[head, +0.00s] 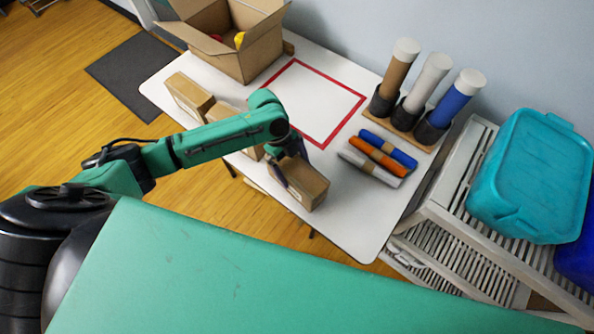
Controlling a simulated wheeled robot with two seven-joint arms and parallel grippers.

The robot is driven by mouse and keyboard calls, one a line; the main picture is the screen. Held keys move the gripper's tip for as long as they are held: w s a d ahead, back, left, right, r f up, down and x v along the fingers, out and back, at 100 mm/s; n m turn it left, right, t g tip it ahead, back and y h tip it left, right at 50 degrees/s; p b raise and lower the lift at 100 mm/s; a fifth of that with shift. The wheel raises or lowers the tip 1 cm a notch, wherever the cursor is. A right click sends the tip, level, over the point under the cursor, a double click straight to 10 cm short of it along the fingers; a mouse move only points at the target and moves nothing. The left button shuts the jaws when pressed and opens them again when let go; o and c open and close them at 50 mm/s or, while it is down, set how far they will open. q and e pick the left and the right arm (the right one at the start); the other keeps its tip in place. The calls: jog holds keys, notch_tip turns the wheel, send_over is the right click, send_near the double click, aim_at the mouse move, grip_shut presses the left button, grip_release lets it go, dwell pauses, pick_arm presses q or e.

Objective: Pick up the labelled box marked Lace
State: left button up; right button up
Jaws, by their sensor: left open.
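Several small brown cardboard boxes stand in a row along the table's near edge. One box (190,97) is at the left end, and another box (224,110) is partly behind my left arm. A bit of cardboard (252,153) shows below that arm; I cannot tell which box it belongs to. A box (306,187) is at the right end, with a pale label patch on its near side. My left gripper (285,176) is open at this right-end box, close against its left side. No label is readable, so I cannot tell which box says Lace. My right gripper is not in view.
A red-outlined rectangle (359,98) marks clear space on the white table (345,220). An open carton (235,55) stands behind. Rolls in holders (412,88) and lying rolls (379,152) are to the right. A teal tub (530,175) sits on a slatted shelf (470,160).

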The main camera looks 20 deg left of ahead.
pick_arm(q)
jog(key=shift+d+f, duration=0.45)
jog(key=shift+f, duration=0.3)
jog(key=shift+s+d+f, duration=0.1)
jog(key=shift+s+f, duration=0.05)
jog(key=shift+f, duration=0.1)
jog(key=shift+s+r, duration=0.1)
jog(key=shift+s, duration=0.05)
jog(key=c, duration=1.5)
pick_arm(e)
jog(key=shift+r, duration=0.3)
